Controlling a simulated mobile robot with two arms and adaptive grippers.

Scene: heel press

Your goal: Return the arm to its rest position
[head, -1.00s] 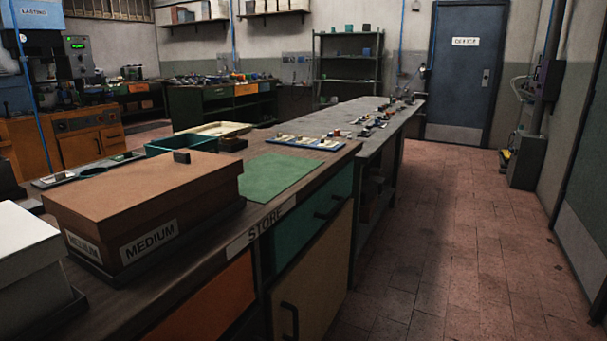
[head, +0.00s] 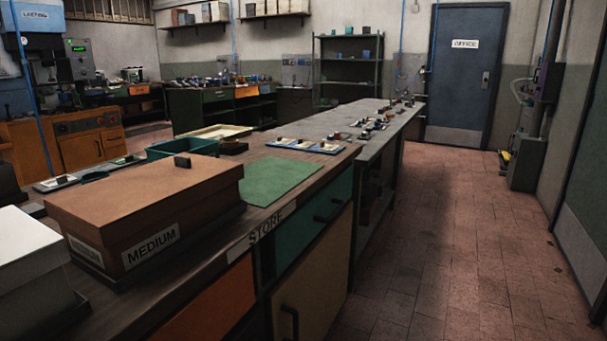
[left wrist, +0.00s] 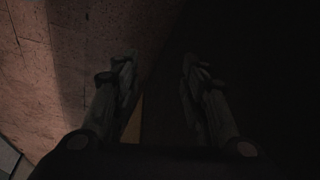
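My left gripper (left wrist: 158,75) shows in the dark left wrist view. Its two fingers are apart, with nothing visible between them. It hangs over the tiled floor, with a very dark surface on the right of the picture. Neither arm shows in the head view, and my right gripper is not in any view.
A bench marked STORE (head: 312,185) carries a brown MEDIUM box (head: 130,205), a white box (head: 25,255), a green mat (head: 268,180), a green tray (head: 183,148) and a blue tray (head: 305,146). The tiled floor (head: 460,250) on the right is clear up to the office door (head: 465,75).

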